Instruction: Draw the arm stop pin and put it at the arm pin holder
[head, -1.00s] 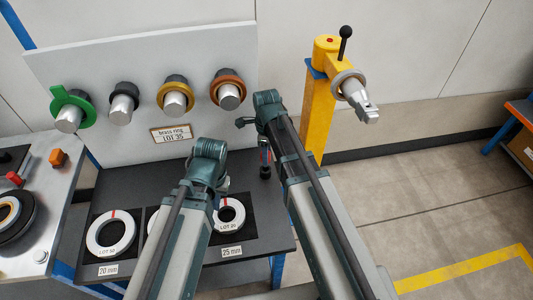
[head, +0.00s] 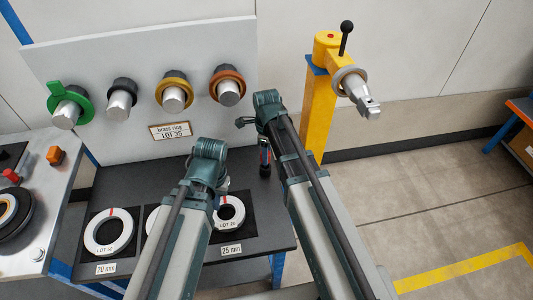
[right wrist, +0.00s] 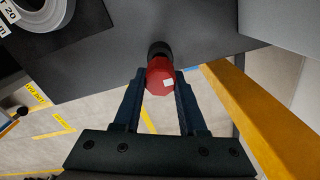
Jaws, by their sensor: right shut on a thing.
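A yellow post (head: 318,115) stands at the back right, with a silver arm end (head: 359,92) and an upright black-knobbed pin (head: 345,38) on its top. My right gripper (right wrist: 160,82) is shut on a red, faceted thing with a black end (right wrist: 158,49), over the dark table's right side. No part is clearly recognisable as the pin holder.
The dark table (head: 128,182) holds white rings (head: 108,250) on labelled black pads. Behind it, a pale panel (head: 150,60) carries several pegs with coloured rings. A steel bench (head: 50,215) stands at the left.

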